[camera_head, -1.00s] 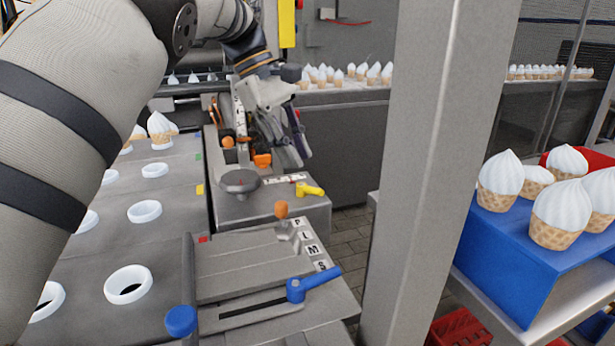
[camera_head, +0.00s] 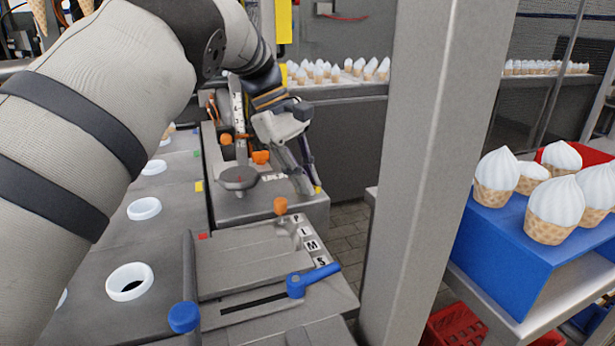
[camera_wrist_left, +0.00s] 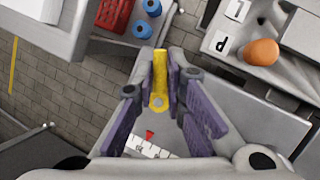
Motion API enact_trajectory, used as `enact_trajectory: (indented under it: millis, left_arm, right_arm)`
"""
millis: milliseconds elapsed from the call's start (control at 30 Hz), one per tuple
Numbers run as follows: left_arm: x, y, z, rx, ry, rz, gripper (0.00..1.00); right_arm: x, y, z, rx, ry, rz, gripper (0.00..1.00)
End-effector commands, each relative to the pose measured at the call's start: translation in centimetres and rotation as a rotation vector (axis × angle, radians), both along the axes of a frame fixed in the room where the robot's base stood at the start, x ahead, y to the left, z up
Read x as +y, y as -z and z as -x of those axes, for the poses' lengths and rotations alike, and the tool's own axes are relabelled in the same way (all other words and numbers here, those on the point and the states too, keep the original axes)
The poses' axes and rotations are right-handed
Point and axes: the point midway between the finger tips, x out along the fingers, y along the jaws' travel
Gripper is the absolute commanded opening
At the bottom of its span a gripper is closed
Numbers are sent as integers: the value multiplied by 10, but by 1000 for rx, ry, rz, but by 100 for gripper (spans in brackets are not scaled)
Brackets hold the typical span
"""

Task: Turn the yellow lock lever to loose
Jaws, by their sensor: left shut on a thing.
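The yellow lock lever (camera_wrist_left: 158,88) lies between the purple-padded fingers of my left gripper (camera_wrist_left: 161,66) in the left wrist view. The pads close on both sides of its arm, and its round pivot end shows nearer the palm. In the head view my left gripper (camera_head: 311,187) reaches down over the right end of the grey machine block, and only a bit of the yellow lever (camera_head: 317,190) shows at the fingertips. A white scale strip (camera_wrist_left: 150,149) with a red pointer (camera_wrist_left: 149,135) lies beside the pivot. My right gripper is not in view.
A dark round knob (camera_head: 238,178) stands left of the lever. An orange knob (camera_head: 281,206) and a blue lever (camera_head: 312,280) are nearer. A grey post (camera_head: 425,150) rises at right, beside a blue stand (camera_head: 510,240) with several cones.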

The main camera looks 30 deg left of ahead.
Motion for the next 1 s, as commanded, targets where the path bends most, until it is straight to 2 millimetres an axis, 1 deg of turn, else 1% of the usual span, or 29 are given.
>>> enact_trajectory:
  millis: [33, 133, 200, 300, 500, 533, 567, 867, 933, 1000]
  left_arm:
    - [1, 4, -1, 1, 70, 8, 0]
    - [3, 6, 1, 2, 215, 6, 0]
    - [4, 5, 3, 2, 276, 6, 0]
    - [5, 2, 4, 0, 307, 2, 0]
    - [5, 0, 4, -2, 305, 2, 0]
    - [4, 0, 4, -2, 305, 2, 14]
    - [4, 0, 4, -2, 305, 2, 20]
    - [4, 0, 5, -1, 297, 1, 20]
    - [3, -3, 5, -3, 255, 2, 20]
    - [1, -8, 4, -8, 154, -1, 20]
  right_arm:
    - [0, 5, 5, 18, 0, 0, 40]
    - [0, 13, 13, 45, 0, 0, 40]
    - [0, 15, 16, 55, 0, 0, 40]
    - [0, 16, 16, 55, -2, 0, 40]
    - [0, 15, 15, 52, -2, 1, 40]
    - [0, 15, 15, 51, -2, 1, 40]
    - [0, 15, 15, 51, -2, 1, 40]
    - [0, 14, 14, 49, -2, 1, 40]
    - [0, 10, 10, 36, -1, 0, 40]
    - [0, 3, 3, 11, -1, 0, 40]
